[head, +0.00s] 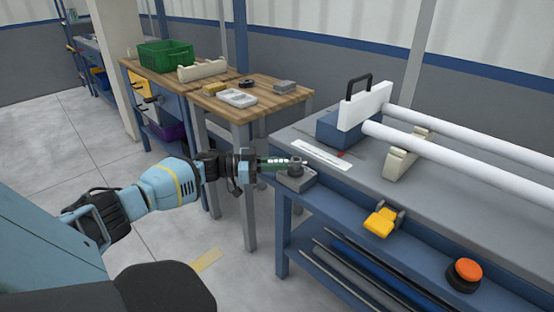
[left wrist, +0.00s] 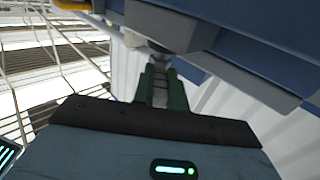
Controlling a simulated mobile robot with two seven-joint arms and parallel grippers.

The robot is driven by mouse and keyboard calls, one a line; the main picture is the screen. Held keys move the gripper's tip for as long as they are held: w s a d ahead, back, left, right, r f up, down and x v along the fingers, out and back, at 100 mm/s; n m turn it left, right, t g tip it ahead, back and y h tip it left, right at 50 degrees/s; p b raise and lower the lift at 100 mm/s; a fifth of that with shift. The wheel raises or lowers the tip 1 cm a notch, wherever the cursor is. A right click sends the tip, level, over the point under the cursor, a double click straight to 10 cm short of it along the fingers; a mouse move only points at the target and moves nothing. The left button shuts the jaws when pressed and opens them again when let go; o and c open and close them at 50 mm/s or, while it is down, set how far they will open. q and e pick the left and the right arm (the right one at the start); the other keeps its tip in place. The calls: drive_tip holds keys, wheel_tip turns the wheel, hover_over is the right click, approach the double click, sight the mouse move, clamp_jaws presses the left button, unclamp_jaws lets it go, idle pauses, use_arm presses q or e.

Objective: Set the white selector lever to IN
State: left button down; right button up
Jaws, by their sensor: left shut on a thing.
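My left gripper (head: 290,163) reaches in from the left to the front left corner of the grey bench. Its dark green fingers are shut on the selector lever (head: 297,160), which stands on a small grey block (head: 297,180). The fingers cover much of the lever, so its white colour and exact angle are hard to tell. In the left wrist view the two fingers (left wrist: 161,87) close around a pale grey part. No IN marking can be read. My right gripper is not in view.
A white label strip (head: 322,155) lies behind the block. White pipes (head: 460,156) rest on a cream support (head: 407,155), beside a white plate with a black handle (head: 359,86). A yellow latch (head: 381,222) and an orange button (head: 468,269) sit along the bench front.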

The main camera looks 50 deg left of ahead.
use_arm(q)
drive_tip(key=c, duration=1.4)
unclamp_jaws()
drive_tip(key=shift+c, duration=0.2)
drive_tip(key=v, duration=0.7)
drive_tip(key=shift+s+a, duration=0.25)
drive_tip(key=shift+s, duration=0.1)
